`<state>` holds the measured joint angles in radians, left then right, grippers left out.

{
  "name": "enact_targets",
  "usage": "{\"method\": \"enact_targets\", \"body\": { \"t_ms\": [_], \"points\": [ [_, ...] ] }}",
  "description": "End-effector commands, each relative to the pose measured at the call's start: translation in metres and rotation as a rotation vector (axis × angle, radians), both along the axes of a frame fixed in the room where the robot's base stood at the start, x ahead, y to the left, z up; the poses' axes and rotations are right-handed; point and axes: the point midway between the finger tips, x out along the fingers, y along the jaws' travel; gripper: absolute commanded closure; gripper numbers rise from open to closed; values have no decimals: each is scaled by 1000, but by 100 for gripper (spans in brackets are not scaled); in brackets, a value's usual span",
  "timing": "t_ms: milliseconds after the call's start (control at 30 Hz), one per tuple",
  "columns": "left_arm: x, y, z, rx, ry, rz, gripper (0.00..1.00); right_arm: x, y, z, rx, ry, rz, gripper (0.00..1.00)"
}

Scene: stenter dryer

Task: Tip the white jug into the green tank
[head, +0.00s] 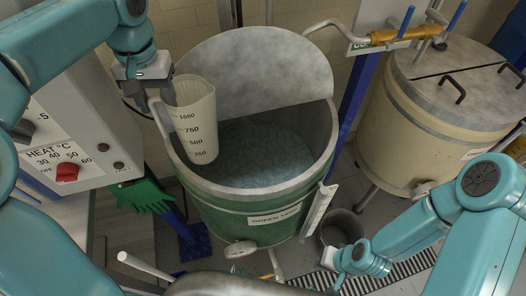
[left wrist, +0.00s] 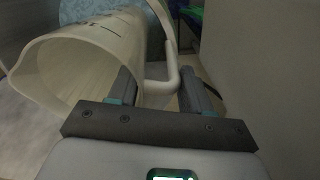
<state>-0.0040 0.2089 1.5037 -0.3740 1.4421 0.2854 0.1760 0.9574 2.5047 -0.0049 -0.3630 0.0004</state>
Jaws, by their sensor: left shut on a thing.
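The white jug (head: 197,122), with black volume marks, is held at the left rim of the green tank (head: 247,217), its body over the tank's opening. It stands roughly upright, slightly tilted, in the head view. My left gripper (head: 150,97) is shut on the jug's handle. In the left wrist view the jug (left wrist: 85,60) shows its wide mouth, and the fingers of my left gripper (left wrist: 165,93) are at the handle (left wrist: 170,75). The tank's half lid is raised, and bluish liquid or material shows inside. My right arm is at the lower right; its gripper (head: 338,270) is small and its jaws are unclear.
A grey control box (head: 70,130) with a red knob stands at the left, with green gloves (head: 145,196) beside it. A beige lidded tank (head: 440,110) stands at the right. A brass-coloured pipe (head: 345,36) runs behind. A dark bucket (head: 341,228) sits on the floor by a drain grate.

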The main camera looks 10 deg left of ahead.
Motion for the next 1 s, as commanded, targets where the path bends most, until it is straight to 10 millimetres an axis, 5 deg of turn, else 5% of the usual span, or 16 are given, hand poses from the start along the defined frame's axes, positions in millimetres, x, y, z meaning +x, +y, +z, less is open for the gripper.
{"method": "enact_targets", "body": {
  "t_ms": [233, 667, 1000],
  "points": [
    [0, 2, 5, 1, 2, 2, 100, 0, 0, 6, 0, 0, 0, 100],
    [-1, 4, 52, 1, 0, 4, 100, 0, 0, 50, 0, 0, 0, 100],
    [-1, 4, 50, 1, 0, 3, 100, 0, 0, 48, 0, 0, 0, 100]
  ]
}}
